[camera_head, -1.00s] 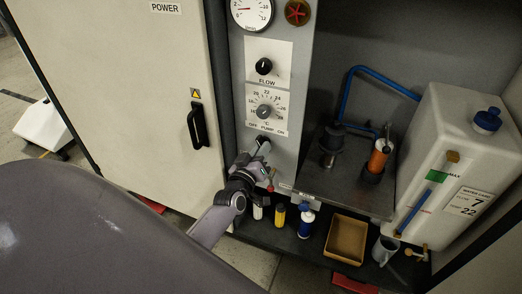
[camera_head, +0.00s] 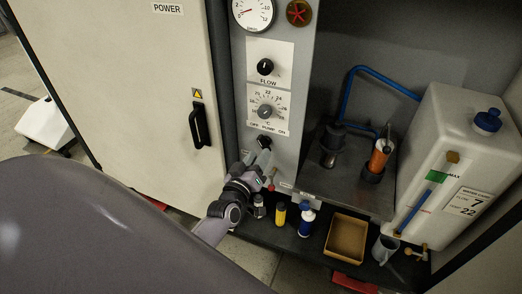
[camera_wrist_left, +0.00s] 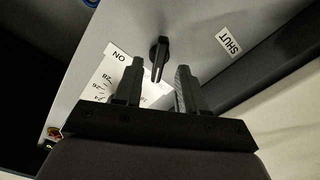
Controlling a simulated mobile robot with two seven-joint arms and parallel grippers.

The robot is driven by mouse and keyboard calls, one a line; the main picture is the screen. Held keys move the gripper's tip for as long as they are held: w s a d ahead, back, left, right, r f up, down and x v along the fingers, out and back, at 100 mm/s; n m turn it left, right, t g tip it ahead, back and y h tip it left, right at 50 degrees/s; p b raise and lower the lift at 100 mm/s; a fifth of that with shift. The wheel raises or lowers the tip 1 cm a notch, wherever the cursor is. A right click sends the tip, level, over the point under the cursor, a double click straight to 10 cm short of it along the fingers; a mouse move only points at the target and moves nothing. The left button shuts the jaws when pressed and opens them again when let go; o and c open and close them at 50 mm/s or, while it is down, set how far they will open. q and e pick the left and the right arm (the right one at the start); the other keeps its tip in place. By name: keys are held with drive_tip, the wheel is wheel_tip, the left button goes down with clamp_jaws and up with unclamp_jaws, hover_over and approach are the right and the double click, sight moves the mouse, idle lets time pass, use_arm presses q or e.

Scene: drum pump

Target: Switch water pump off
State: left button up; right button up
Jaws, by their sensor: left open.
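The pump switch (camera_head: 264,142) is a small black knob on the grey panel, just below the "OFF PUMP ON" lettering. In the left wrist view the switch (camera_wrist_left: 159,52) shows as a black knob with a long grip, and a white label with "ON" lies beside it. I cannot tell for sure which marking its grip points at. My left gripper (camera_head: 255,157) is just below the switch in the head view. In the left wrist view its two dark fingers (camera_wrist_left: 158,86) are apart and empty, with the switch beyond their tips. My right gripper is out of view.
Above the switch are a temperature dial (camera_head: 265,111), a flow knob (camera_head: 265,67) and a gauge (camera_head: 252,12). A cabinet door with a black handle (camera_head: 199,125) stands at left. Bottles (camera_head: 306,221), a tan tray (camera_head: 347,238) and a white tank (camera_head: 456,150) are at right.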

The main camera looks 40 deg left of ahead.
use_arm(q)
drive_tip(key=shift+v, duration=1.8)
